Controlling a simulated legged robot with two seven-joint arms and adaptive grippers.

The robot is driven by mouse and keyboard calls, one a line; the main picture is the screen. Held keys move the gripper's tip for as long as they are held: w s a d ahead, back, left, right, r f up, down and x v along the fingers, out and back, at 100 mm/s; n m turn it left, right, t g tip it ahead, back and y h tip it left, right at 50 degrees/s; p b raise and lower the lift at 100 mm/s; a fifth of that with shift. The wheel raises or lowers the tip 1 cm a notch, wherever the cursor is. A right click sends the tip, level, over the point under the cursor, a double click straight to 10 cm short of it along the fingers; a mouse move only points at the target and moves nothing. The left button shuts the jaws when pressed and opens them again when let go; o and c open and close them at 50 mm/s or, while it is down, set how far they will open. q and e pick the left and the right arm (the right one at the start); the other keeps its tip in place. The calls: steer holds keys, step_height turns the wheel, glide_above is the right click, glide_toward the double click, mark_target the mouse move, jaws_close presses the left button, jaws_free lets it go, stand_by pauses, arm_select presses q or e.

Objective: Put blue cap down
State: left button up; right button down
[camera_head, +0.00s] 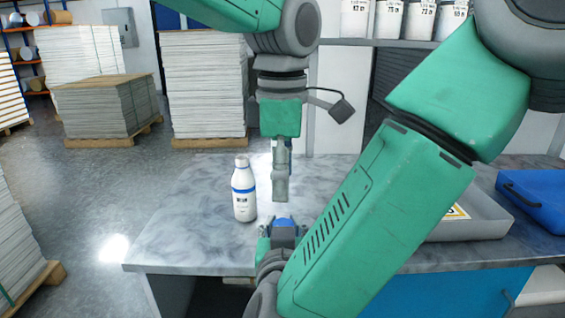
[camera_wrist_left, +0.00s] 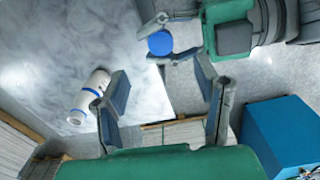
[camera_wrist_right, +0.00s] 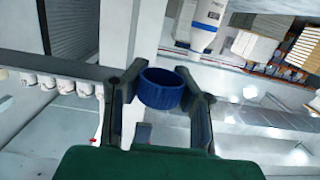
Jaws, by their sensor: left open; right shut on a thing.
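The blue cap (camera_wrist_right: 161,88) is between the fingers of my right gripper (camera_wrist_right: 160,95), which is shut on it. In the head view the cap (camera_head: 285,222) shows at the tip of my right gripper (camera_head: 282,232), over the front part of the table. The white bottle with a blue band (camera_head: 243,190) stands upright on the table, left of both grippers. It also shows in the left wrist view (camera_wrist_left: 90,97). My left gripper (camera_head: 281,195) points down above the table, right of the bottle and just behind the cap. In the left wrist view its fingers (camera_wrist_left: 165,105) are apart and empty.
The grey marbled table (camera_head: 190,225) has free room left of the bottle and around it. A grey tray (camera_head: 475,220) and a blue lidded box (camera_head: 535,195) are at the right. Paper stacks on pallets (camera_head: 203,90) stand behind.

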mark_target(282, 224)
arm_select(q)
step_height(282, 224, down, 9)
steer(key=shift+w+f, duration=0.1)
steer(key=shift+f, duration=0.1)
stand_by(0.3)
steer(key=c, duration=1.2)
jaws_close()
arm_select(e)
steer(key=c, duration=1.2)
jaws_free()
